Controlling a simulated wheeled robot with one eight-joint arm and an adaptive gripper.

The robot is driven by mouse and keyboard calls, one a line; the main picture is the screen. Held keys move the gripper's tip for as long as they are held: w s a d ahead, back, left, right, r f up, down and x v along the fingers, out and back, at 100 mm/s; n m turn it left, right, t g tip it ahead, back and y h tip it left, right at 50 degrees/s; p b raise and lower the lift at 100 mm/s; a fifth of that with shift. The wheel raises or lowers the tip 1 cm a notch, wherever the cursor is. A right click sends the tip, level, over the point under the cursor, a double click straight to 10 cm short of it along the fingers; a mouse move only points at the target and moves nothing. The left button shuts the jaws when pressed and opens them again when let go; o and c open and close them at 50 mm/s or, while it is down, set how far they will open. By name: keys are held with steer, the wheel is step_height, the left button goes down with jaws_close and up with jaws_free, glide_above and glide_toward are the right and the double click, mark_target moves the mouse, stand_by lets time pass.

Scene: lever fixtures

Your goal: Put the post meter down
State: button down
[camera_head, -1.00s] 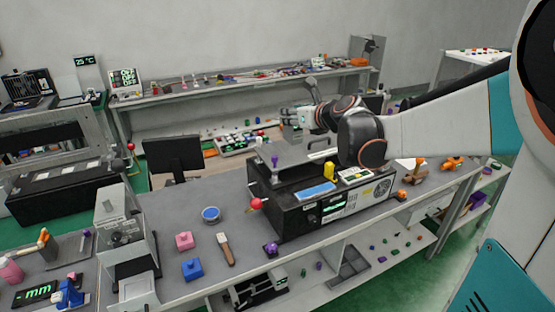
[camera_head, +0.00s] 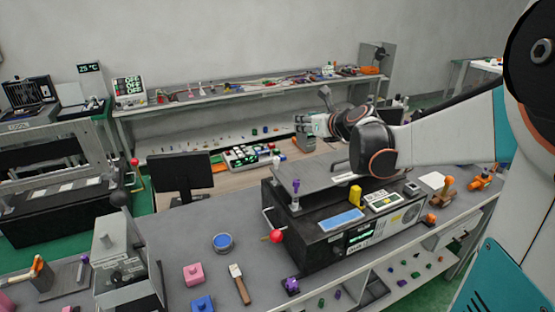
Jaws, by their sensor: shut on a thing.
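My gripper (camera_head: 311,124) is at the end of my arm, which reaches in from the right in the head view. It is shut on a small grey thing (camera_head: 303,143), which I take to be the post meter. Only a little of it shows below the fingers, and the rest is hidden or too small to make out. From this view, the gripper appears above and behind the black machine (camera_head: 300,237) on the near bench. I cannot tell whether the held thing touches anything.
The black machine has a red-knobbed lever (camera_head: 276,236). A button panel (camera_head: 247,156) lies behind. A cluttered shelf (camera_head: 230,96) runs along the wall.

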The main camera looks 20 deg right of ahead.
steer(key=shift+w+f+b, duration=0.1)
steer(key=shift+f+b, duration=1.4)
steer(key=shift+f, duration=5.9)
steer(key=c, duration=1.1)
jaws_free()
steer(key=shift+f, duration=0.1)
steer(key=shift+r, duration=0.25)
steer(key=p+v, duration=0.1)
steer(key=v, duration=1.1)
steer(key=shift+f+p, duration=0.1)
steer(key=shift+p, duration=0.3)
